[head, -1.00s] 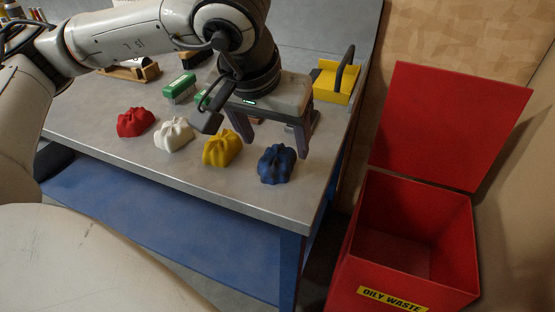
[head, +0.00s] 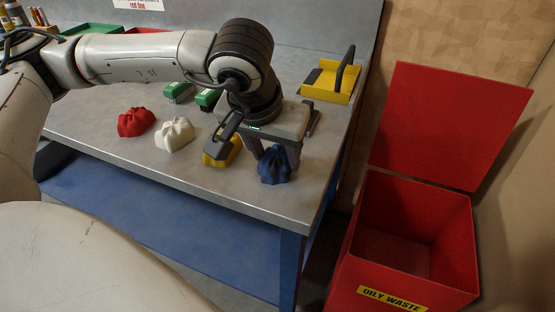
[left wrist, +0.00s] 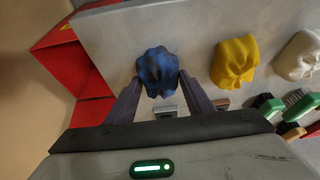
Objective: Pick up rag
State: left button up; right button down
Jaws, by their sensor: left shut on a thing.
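A crumpled blue rag (head: 276,165) lies near the right front corner of the workbench. It also shows in the left wrist view (left wrist: 157,70) between the fingertips. My left gripper (head: 275,158) reaches down over the bench and is shut on the blue rag, with a finger on each side of it. The rag appears to be at the bench top; any lift is too small to tell. A yellow rag (head: 222,151), a white rag (head: 174,134) and a red rag (head: 136,122) lie in a row to its left. My left gripper partly covers the yellow rag. My right gripper is not visible.
An open red bin (head: 408,292) marked OILY WASTE stands right of the bench (head: 240,200), its lid (head: 445,125) raised. A yellow dustpan-like tray (head: 330,82) and green brushes (head: 178,91) lie farther back. The bench's front left strip is clear.

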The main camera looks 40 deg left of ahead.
aim_at(277, 155)
pick_arm(q)
notch_tip(277, 155, up, 10)
dwell(0.6)
jog(key=shift+o, duration=0.8)
jog(key=shift+c, duration=0.3)
jog(key=shift+d, duration=0.1)
dwell(0.3)
